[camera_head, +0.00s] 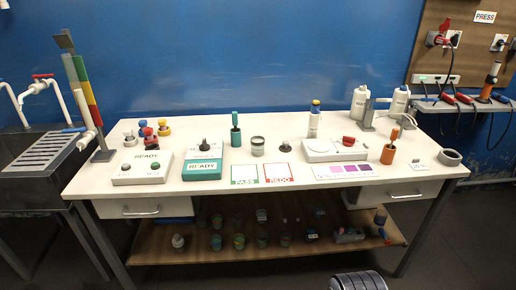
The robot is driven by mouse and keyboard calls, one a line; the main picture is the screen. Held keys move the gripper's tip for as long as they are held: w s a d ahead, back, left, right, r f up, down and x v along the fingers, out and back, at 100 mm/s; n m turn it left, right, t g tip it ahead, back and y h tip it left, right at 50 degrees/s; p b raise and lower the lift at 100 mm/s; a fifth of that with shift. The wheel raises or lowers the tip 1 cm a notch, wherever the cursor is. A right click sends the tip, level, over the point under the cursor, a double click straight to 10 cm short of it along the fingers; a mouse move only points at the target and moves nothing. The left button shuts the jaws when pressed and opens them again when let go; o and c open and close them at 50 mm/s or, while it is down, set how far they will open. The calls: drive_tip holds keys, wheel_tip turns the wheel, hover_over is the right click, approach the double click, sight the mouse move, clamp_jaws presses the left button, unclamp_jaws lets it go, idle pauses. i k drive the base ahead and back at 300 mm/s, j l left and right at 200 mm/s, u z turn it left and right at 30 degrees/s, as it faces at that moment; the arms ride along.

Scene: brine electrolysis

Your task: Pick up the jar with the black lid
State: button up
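A small clear-grey jar (257,147) with a dark band near its top stands upright on the white table (310,205), between a teal holder and the white round device. It is too small to tell whether its lid is black. Several small jars, some with dark or green tops, stand on the lower wooden shelf (160,251); their lids are hard to make out. My gripper is not in view; only a ribbed metallic cylinder (357,282), perhaps part of my arm, shows at the bottom edge.
PASS and REDO cards (245,175) lie at the front. A sink (42,150) stands left.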

sight(258, 146)
drive_tip(key=i+l, duration=0.15)
drive_tip(key=i, duration=0.4)
drive_tip(key=i+l, duration=0.1)
drive_tip(key=i, duration=0.5)
drive_tip(key=i+l, duration=0.15)
drive_tip(key=i, duration=0.4)
drive_tip(key=u, duration=0.05)
